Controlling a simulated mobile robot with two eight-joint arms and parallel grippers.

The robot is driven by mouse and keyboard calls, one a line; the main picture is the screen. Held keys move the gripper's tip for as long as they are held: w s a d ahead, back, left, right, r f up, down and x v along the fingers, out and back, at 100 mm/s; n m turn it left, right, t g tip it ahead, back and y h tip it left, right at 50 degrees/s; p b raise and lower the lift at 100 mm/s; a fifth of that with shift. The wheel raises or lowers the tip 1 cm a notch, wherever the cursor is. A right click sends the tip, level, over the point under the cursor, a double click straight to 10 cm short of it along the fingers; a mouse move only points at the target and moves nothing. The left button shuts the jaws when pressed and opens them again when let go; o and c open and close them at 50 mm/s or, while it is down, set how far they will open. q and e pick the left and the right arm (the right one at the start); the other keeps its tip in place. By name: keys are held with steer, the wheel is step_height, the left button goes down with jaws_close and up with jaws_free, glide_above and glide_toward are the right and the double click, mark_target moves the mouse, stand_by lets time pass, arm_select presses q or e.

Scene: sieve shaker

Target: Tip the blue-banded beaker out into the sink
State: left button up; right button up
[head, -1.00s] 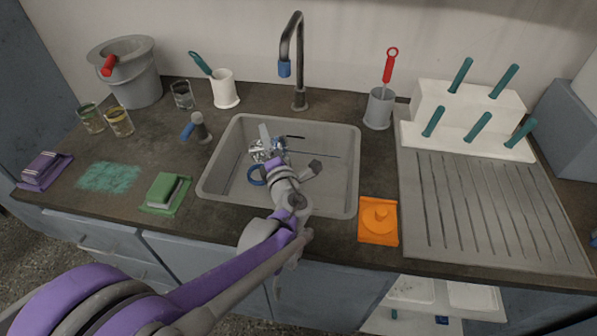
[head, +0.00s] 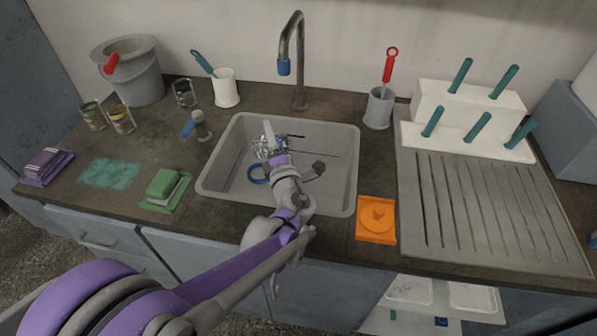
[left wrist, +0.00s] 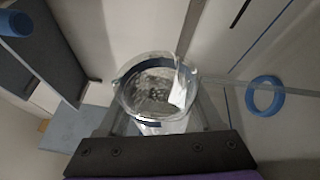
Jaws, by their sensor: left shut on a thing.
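The blue-banded beaker (left wrist: 155,85) is clear glass and sits between the fingers of my left gripper. In the head view the beaker (head: 266,146) is a small glassy shape over the sink (head: 335,180), partly hidden by the gripper. My left gripper (head: 274,148) is shut on it, and in the left wrist view the gripper (left wrist: 155,118) shows a finger on each side of the glass. The wrist view looks into the beaker's round mouth. I cannot tell its exact tilt or whether liquid is inside. My right gripper is not in view.
A blue ring (head: 258,174) shows in the sink area. The tap (head: 299,65) stands behind the sink. Glasses (head: 122,119) and a green sponge (head: 163,184) are left. An orange piece (head: 376,220) and draining board (head: 480,205) are right.

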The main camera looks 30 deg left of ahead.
arm_select(q)
steer(key=shift+d+r, duration=0.15)
steer(key=shift+d, duration=0.05)
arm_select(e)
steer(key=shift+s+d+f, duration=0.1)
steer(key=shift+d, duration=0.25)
arm_select(q)
steer(key=shift+r+m, duration=0.2)
steer(key=shift+m, duration=0.2)
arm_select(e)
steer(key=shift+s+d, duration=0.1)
arm_select(q)
steer(key=shift+w+d+r+m+t, duration=0.1)
steer(key=shift+d+r+m+t, duration=0.1)
steer(key=shift+r+m+t, duration=0.45)
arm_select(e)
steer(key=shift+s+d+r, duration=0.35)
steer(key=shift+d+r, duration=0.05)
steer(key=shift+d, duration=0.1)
arm_select(q)
steer(key=shift+r, duration=0.3)
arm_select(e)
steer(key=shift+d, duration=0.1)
